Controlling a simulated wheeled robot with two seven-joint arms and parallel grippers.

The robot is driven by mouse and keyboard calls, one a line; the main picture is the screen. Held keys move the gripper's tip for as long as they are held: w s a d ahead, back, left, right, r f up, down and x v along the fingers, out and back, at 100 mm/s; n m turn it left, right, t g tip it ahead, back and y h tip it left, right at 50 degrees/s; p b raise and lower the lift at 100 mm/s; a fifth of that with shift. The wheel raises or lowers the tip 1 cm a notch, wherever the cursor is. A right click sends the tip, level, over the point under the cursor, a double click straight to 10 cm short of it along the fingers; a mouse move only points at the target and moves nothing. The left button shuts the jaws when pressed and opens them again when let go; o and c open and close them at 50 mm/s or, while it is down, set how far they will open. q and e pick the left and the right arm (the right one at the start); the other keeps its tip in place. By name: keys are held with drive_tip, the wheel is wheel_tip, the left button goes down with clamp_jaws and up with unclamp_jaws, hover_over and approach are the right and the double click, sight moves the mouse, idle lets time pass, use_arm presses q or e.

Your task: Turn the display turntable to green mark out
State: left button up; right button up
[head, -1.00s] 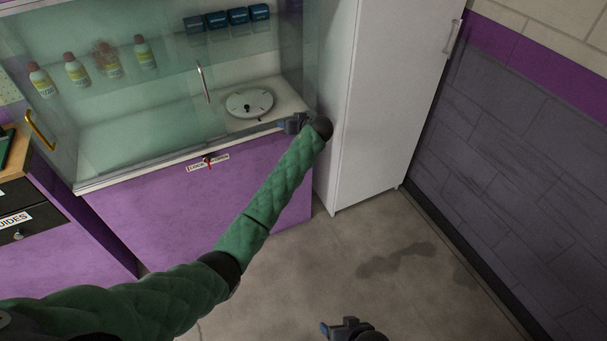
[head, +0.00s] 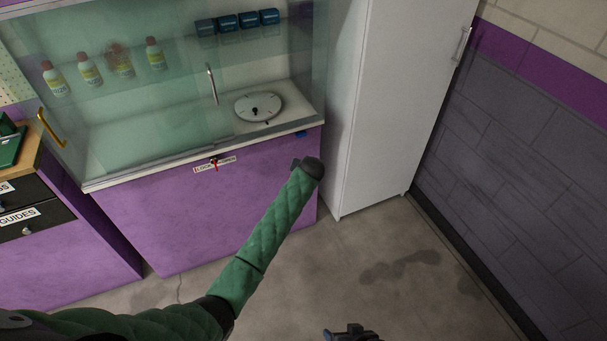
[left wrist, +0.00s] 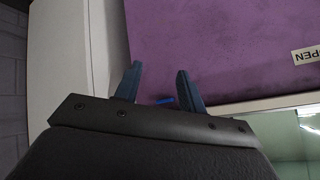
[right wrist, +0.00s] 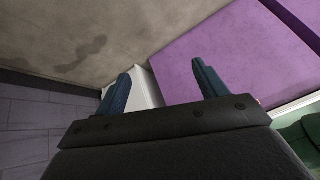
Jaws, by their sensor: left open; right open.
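The display turntable (head: 270,101) is a white disc with small dark marks and a dark knob. It sits on the white floor of the glass case, at its right end. I cannot make out a green mark. My left gripper (head: 297,164) is in front of the purple case base, below and right of the turntable and apart from it. The wrist mostly hides it in the head view. In the left wrist view its fingers (left wrist: 159,69) are open and empty, facing the purple panel. My right gripper (head: 331,334) is low at the bottom edge; its fingers (right wrist: 160,70) are open and empty.
The glass front has a silver handle (head: 211,85) and a gold handle (head: 50,128). Bottles (head: 90,70) and blue boxes (head: 248,19) stand on the shelf. A small blue piece (head: 302,134) is at the case's front edge. A white cabinet (head: 385,110) stands right. Floor is clear.

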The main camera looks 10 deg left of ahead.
use_arm(q)
drive_tip(key=shift+s+d+f, duration=0.1)
drive_tip(key=shift+s+f, duration=0.5)
drive_tip(key=shift+f, duration=0.15)
drive_tip(key=shift+c, duration=0.2)
